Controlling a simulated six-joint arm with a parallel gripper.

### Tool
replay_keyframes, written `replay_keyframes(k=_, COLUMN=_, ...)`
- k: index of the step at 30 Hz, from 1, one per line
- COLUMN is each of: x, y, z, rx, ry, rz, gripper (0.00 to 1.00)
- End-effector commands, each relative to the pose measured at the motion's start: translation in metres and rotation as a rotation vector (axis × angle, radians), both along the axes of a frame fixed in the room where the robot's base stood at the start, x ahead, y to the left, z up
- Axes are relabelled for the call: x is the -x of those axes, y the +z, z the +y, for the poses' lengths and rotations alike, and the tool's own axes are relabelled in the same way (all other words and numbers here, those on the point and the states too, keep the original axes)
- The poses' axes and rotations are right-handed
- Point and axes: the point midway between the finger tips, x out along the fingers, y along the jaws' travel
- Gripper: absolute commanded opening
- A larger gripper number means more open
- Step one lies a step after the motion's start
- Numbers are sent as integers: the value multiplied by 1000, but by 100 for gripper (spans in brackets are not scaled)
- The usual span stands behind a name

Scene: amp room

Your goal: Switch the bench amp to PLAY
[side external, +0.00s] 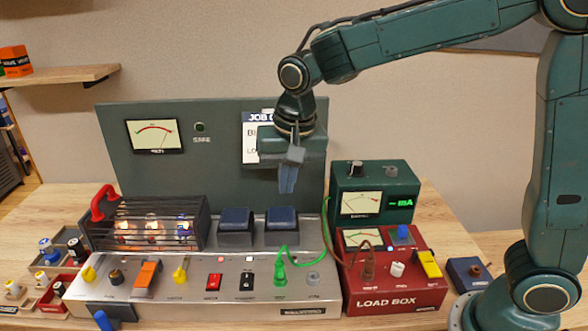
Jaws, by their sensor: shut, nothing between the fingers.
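The bench amp (190,295) is a long metal chassis on the table. The control lettering is too small to read, so I cannot tell which is PLAY. Glowing tubes sit in a cage (148,225) with a red handle, beside two dark blue blocks (236,219). My gripper (287,188) is shut and empty, pointing down above the right block, in front of the back panel.
A back panel (160,175) with a meter and a partly hidden job card (252,150) stands behind. A green meter box (375,190) and red load box (395,285) stand at right. A green cable (325,225) loops nearby. Small parts trays (50,300) lie at left.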

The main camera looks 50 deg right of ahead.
Motion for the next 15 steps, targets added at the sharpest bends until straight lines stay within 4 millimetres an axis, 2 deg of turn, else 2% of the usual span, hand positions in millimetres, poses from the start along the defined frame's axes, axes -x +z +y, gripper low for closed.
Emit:
replay_keyframes(k=6, x=-25, y=-29, z=27, rx=6, ry=-71, rz=37, gripper=0)
replay_keyframes(k=15, x=-49, y=-69, z=59, rx=21, ry=-170, rz=74, gripper=0)
